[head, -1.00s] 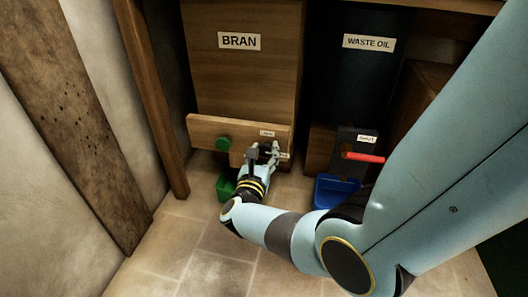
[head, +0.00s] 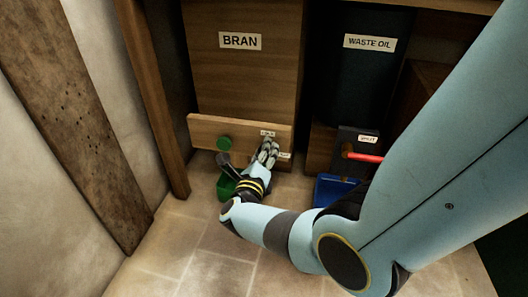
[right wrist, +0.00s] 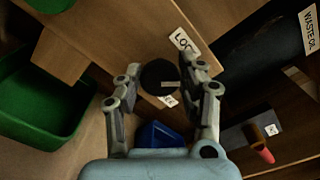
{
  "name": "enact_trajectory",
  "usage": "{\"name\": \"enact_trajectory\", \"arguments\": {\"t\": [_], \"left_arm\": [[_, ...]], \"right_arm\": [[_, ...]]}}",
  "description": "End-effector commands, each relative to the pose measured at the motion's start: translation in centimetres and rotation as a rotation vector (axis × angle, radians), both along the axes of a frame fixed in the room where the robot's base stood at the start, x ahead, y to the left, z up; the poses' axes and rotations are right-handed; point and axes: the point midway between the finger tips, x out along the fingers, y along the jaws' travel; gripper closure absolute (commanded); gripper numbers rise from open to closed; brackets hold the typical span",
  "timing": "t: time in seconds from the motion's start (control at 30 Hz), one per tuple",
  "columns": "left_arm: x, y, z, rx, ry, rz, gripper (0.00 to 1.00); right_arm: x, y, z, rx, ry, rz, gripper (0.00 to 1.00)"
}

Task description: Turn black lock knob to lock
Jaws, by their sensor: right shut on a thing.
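The black lock knob (right wrist: 158,76) is round, with a short pale mark on its face pointing right in the right wrist view. It sits on the wooden board (head: 198,131) below the BRAN panel. My right gripper (head: 268,151) has its fingers on both sides of the knob and is shut on it. In the head view the gripper hides the knob. A LOCK label (right wrist: 184,40) is above the knob in the wrist view, and another label (right wrist: 167,101), partly covered, is below it. My left gripper is out of view.
A green knob (head: 224,143) is on the same board, left of my gripper, above a green bin (head: 226,190). To the right are a red handle (head: 365,157) and a blue bin (head: 333,188). A wooden post stands at left; the tiled floor in front is clear.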

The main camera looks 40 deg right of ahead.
Motion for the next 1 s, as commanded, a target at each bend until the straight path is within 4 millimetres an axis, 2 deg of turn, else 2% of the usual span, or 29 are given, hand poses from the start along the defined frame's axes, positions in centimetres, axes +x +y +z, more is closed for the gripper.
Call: {"name": "enact_trajectory", "arguments": {"t": [0.53, 1.0], "left_arm": [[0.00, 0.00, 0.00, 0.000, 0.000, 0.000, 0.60], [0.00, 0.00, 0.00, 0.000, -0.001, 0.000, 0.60]], "right_arm": [[0.06, 0.21, -0.26, -0.316, 0.374, 0.002, 0.94], [0.09, 0.25, -0.37, -0.455, 0.537, 0.003, 0.94]]}}
